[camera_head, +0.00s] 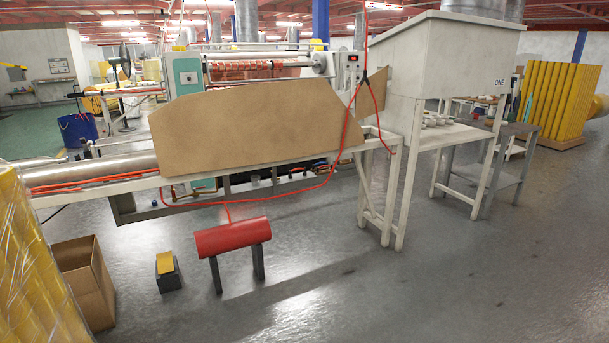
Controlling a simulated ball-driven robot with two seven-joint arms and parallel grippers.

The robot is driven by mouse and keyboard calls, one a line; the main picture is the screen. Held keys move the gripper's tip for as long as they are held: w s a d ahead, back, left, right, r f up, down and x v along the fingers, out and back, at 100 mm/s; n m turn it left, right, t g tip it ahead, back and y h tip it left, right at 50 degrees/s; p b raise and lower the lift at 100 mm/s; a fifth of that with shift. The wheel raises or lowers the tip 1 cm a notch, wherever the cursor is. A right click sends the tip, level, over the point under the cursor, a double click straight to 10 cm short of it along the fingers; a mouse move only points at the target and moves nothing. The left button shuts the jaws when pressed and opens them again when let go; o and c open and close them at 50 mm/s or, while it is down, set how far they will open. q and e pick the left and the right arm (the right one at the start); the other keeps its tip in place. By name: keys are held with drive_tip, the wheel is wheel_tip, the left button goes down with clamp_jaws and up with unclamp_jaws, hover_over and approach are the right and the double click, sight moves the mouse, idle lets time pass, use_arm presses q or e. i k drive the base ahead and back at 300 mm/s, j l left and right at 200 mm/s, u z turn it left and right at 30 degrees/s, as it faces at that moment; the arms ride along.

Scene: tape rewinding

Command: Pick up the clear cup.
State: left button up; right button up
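I cannot make out a clear cup in the head view. Some small pale items (436,120) sit on the shelf under the big hood, too small to tell what they are. Neither of my grippers shows in this view.
A white-framed machine with a brown board (255,122) stands ahead, beside a white hood (440,55). A red cylinder on legs (233,236), a cardboard box (84,280) and yellow wrapped rolls (30,265) stand nearer. A grey table (517,129) is at right. The right floor is open.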

sight(256, 181)
drive_tip(key=i+u, duration=0.1)
drive_tip(key=i, duration=0.5)
drive_tip(key=i+l+u, duration=0.1)
drive_tip(key=i, duration=0.45)
drive_tip(key=i+l+u, duration=0.1)
drive_tip(key=i, duration=0.5)
drive_tip(key=i+l+u, duration=0.1)
drive_tip(key=i+l, duration=0.15)
drive_tip(key=i, duration=0.3)
